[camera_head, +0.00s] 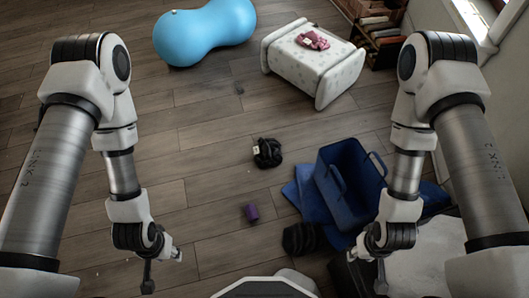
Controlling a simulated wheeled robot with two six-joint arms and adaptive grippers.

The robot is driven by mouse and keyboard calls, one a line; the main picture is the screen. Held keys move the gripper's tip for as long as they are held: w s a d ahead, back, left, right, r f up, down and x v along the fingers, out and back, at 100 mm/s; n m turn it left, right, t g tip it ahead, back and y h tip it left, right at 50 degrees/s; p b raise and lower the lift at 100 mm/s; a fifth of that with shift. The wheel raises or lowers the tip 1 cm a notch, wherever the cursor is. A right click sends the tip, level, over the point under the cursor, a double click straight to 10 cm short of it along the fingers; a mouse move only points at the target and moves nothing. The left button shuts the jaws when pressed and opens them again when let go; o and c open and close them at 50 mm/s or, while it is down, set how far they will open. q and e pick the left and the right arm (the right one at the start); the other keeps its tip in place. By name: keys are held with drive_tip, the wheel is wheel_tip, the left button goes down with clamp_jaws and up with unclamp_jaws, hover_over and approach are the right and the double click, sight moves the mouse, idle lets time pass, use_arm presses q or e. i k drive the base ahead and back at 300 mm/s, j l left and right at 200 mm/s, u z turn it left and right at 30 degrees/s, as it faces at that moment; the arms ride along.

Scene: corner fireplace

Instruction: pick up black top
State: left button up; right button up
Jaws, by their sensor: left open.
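A crumpled black bundle with a small pale tag, looking like the black top (268,154), lies on the wooden floor near the middle of the view. A second dark, ribbed item (300,238) lies lower, by the blue cloth; I cannot tell what it is. My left gripper (163,271) is at the lower left, open and empty, well below and left of the black top. My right gripper (367,270) is at the lower right, its fingers apart and empty, right of the ribbed item.
A small purple cup-like object (251,212) is on the floor below the black top. A blue bin (350,172) stands on blue cloth (311,201) at right. A white padded bench (318,64) with a pink item, and a blue peanut ball (204,32), are farther back. Floor at left is clear.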

sight(267, 153)
drive_tip(key=i+j+z, duration=0.1)
drive_tip(key=j+z, duration=0.3)
drive_tip(key=j, duration=0.3)
drive_tip(key=j+z, duration=0.35)
drive_tip(key=j, duration=0.35)
drive_tip(key=k+j+z, duration=0.15)
drive_tip(key=j+z, duration=0.25)
drive_tip(key=j, duration=0.3)
drive_tip(key=i+j+z, duration=0.65)
drive_tip(key=j+z, duration=0.15)
drive_tip(key=j, duration=0.2)
drive_tip(key=i+j+z, duration=0.25)
drive_tip(key=j, duration=0.15)
drive_tip(key=k, duration=0.1)
